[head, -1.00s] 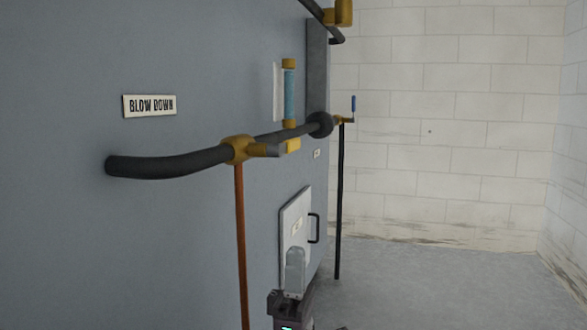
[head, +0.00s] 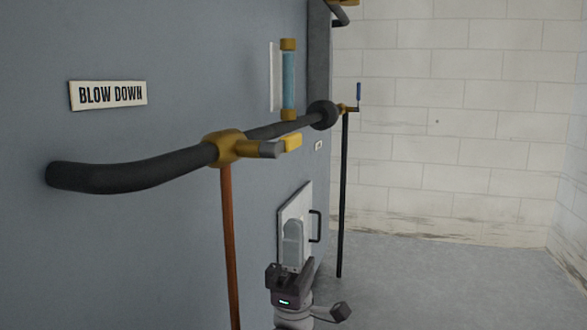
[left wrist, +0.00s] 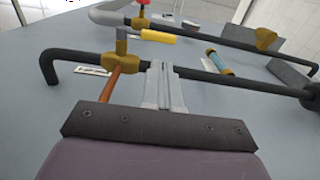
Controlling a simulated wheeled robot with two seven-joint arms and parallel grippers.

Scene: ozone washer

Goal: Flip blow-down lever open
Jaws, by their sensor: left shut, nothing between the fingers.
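A brass valve (head: 228,147) sits on the dark pipe beside the BLOW DOWN sign (head: 108,95). A grey piece ends its stub, and a yellow grip (head: 292,143), which looks like the lever handle, shows just beyond it. The valve (left wrist: 122,62) and yellow grip (left wrist: 158,36) also show in the left wrist view. My left gripper (head: 292,226) is shut and empty, pointing up below the yellow grip and apart from it in the head view. Its closed fingers (left wrist: 160,72) show in the left wrist view. My right gripper is not in view.
A copper pipe (head: 229,250) drops from the valve, left of my gripper. The dark pipe (head: 120,178) runs along the grey wall. A blue-handled valve (head: 358,92) and black standpipe (head: 343,200) stand farther back. The floor at right is clear.

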